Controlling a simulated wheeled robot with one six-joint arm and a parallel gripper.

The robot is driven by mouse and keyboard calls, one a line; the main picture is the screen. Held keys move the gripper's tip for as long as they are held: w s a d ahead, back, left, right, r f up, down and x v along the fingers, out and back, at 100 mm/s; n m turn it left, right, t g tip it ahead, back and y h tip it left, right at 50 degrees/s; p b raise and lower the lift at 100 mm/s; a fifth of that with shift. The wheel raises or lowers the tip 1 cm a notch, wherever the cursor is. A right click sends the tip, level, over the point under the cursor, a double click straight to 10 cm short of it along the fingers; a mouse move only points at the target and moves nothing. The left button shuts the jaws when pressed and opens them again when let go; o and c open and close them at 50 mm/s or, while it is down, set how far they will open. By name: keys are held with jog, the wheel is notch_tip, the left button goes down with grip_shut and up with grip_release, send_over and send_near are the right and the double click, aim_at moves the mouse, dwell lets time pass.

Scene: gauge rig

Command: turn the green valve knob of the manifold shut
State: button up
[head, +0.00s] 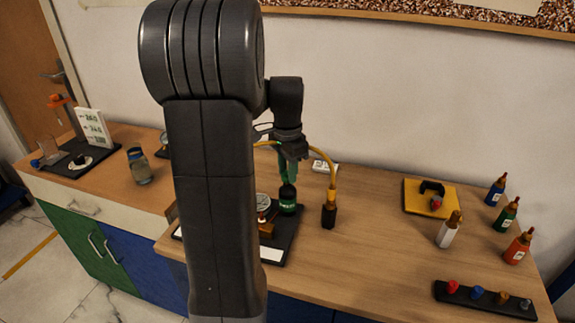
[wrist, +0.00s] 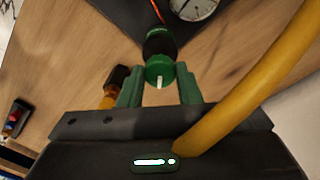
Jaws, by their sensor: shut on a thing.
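The green valve knob (wrist: 160,70) sits between the two green fingers of my gripper (wrist: 160,78) in the wrist view, and the gripper is shut on it. A white mark on the knob points towards the gripper body. Beyond the knob is a dark round valve body with a green band (wrist: 161,42). In the head view my gripper (head: 288,177) reaches down from above onto the dark valve body (head: 288,199) on the black manifold base (head: 285,241). The fingers hide the knob there. A round gauge (wrist: 196,6) is next to the valve; my arm hides part of the manifold.
A yellow hose (head: 330,168) arches close to the gripper, ending in a dark fitting (head: 328,215). A yellow tray (head: 416,206), several bottles and a black rack (head: 480,303) stand at right. The table between hose and tray is clear.

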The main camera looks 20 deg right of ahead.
jog(key=m+p, duration=0.1)
jog(key=m, duration=0.3)
jog(key=shift+r+m, duration=0.1)
jog(key=shift+m, duration=0.2)
jog(key=shift+m+p, duration=0.5)
jog(key=shift+m, duration=1.4)
jog(key=o, duration=1)
jog(key=shift+c, duration=0.2)
notch_tip(320, 180, up, 14)
jog(key=shift+f, duration=0.25)
notch_tip(320, 180, down, 14)
jog(key=shift+r, duration=0.15)
